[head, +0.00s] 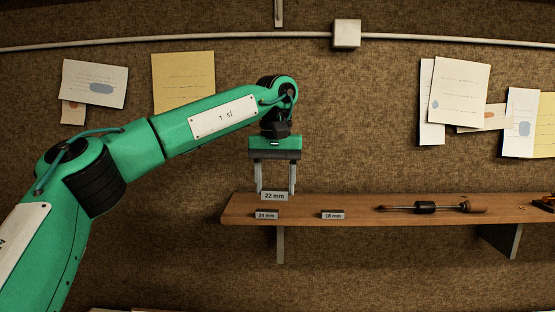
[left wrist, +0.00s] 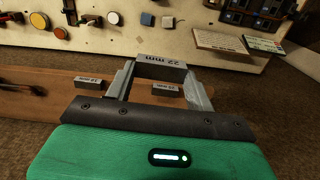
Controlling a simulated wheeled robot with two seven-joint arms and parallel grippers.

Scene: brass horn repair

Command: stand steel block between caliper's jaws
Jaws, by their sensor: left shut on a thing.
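My left gripper (head: 275,185) is shut on the steel block labelled 22 mm (head: 274,196). In the left wrist view the 22 mm block (left wrist: 160,67) sits between the fingertips, lying lengthwise across them. It looks larger than the other blocks and appears held above the wooden shelf (head: 300,207). Two smaller steel blocks lie on the shelf: one (head: 266,215) below the gripper, its label hard to read, and one marked 18 mm (head: 332,215) to the right. I cannot make out a caliper in either view. My right gripper is out of view.
Shelf space between the 18 mm block and the rod tool is clear. Papers hang on the wall behind.

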